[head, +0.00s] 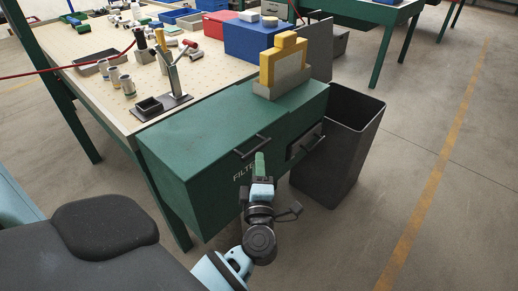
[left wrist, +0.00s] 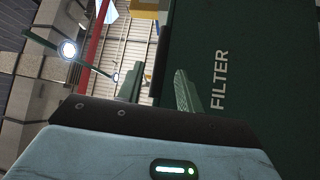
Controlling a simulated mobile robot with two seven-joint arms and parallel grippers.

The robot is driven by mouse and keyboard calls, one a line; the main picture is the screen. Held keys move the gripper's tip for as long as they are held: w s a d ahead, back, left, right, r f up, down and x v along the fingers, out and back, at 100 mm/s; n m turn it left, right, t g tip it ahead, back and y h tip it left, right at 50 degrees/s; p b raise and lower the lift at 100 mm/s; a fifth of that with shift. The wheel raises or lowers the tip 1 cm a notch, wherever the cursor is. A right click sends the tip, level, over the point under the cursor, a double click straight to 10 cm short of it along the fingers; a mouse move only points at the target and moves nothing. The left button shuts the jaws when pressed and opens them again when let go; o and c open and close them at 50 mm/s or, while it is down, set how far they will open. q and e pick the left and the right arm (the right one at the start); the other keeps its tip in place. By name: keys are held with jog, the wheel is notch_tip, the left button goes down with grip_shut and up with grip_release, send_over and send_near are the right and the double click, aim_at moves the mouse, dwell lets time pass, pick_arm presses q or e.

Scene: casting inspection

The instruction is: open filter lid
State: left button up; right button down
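The green filter box (head: 210,150) stands at the end of the workbench, and its flat top lid (head: 215,118) lies closed. A dark bar handle (head: 252,147) is at the lid's front edge, and a second dark handle (head: 308,143) is on the front to its right. My left gripper (head: 259,160) is in front of the box, just below the first handle; I cannot tell whether they touch. My right gripper is not in view.
A yellow and grey block (head: 285,68) stands on the top's back right part. A black bin (head: 340,140) is right of the box. The bench (head: 110,85) holds cylinders, a small tray and a stand; a blue crate (head: 250,38) is behind. Floor is free at right.

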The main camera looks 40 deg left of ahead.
aim_at(258, 147)
pick_arm(q)
jog(key=x, duration=0.6)
jog(key=shift+w, duration=0.1)
grip_shut()
